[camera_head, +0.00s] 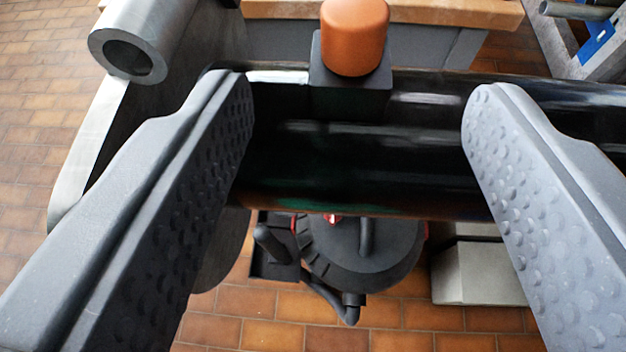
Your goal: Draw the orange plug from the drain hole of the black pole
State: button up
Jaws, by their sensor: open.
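The orange plug (354,38) sits at the top centre of the view, a rounded cap upright in a dark square boss on the black pole (420,150). The glossy pole runs left to right across the view. My gripper (357,95) is open, with one textured grey finger on the left and one on the right. The fingertips are wide apart, on either side of the plug and lower in the picture. Neither finger appears to touch the plug. The hole under the plug is hidden.
A grey metal flange with a round tube (128,55) stands at the left, close to my left finger. A wooden bench top (450,12) lies behind the plug. Below the pole are a dark round machine (362,255) and a pale block (478,273) on the tiled floor.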

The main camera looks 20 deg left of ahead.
aim_at(355, 10)
jog(key=x, duration=1.3)
jog(key=shift+d, duration=0.1)
jog(key=c, duration=1)
